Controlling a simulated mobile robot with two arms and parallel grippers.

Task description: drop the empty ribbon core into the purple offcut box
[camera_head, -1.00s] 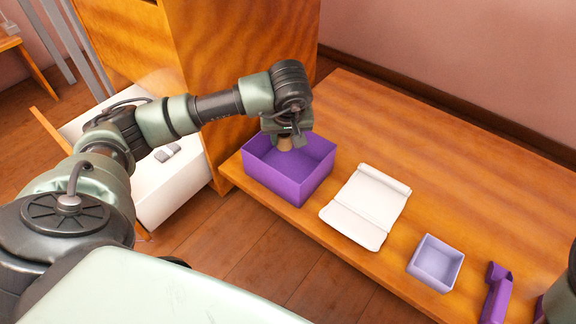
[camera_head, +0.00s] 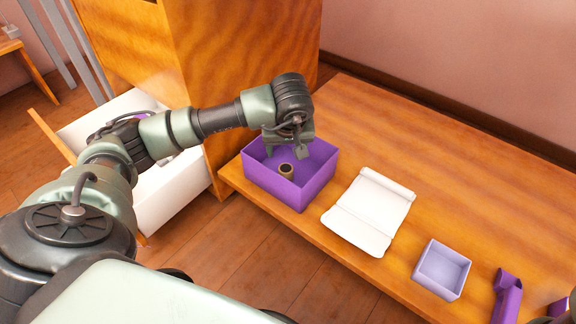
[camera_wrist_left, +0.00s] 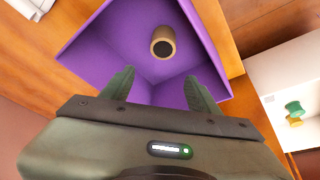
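The purple offcut box (camera_head: 290,193) stands on the left end of the wooden table, open at the top. The ribbon core (camera_head: 286,171), a small brown tube with a dark hollow, is inside the box; in the left wrist view the core (camera_wrist_left: 163,42) shows apart from my fingers. My left gripper (camera_head: 287,146) is over the box; in the left wrist view the gripper (camera_wrist_left: 160,88) has its two fingers spread with nothing between them. At the right edge of the head view a dark part of my right arm shows, but its fingers do not.
A white folded cloth or pad (camera_head: 368,212) lies right of the box. A small lilac box (camera_head: 442,268) and a purple strip-like object (camera_head: 506,296) are further right. A wooden cabinet (camera_head: 240,70) with an open white drawer (camera_head: 180,190) stands at left. The table's back is clear.

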